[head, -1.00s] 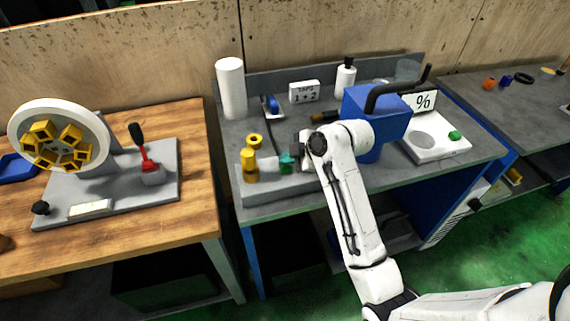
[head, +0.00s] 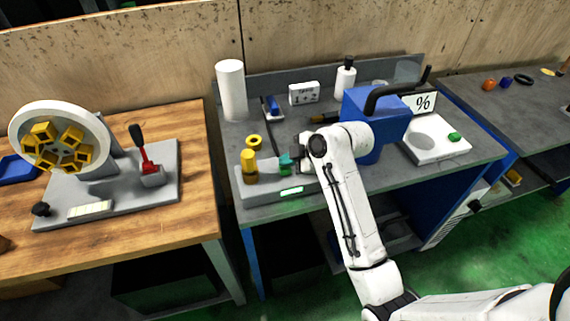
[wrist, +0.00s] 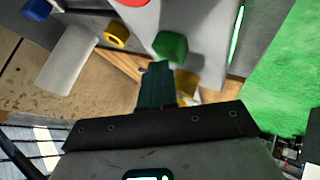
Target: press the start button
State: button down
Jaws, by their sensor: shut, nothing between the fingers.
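A green button (wrist: 171,46) shows on the grey machine base in the wrist view, just beyond my fingertips. In the head view the green button (head: 284,170) sits low beside my gripper (head: 286,159), partly hidden by it. My gripper (wrist: 157,70) is shut and empty, with its dark teal fingers together. Its tip is very close to the button; I cannot tell whether they touch. A green light strip (head: 291,190) glows on the front of the grey base, and it also shows in the wrist view (wrist: 236,35).
A yellow cylinder (head: 249,166) and a yellow ring (head: 254,142) stand left of my gripper. A red part (wrist: 130,2) is at the wrist view's top edge. A blue block (head: 373,115) with a black handle stands to the right, and a white cylinder (head: 231,90) behind.

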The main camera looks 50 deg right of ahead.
aim_at(288, 168)
jog(key=shift+r+p, duration=0.5)
jog(key=shift+r, duration=0.25)
notch_tip(288, 168, up, 5)
jog(key=p, duration=0.4)
dwell(0.8)
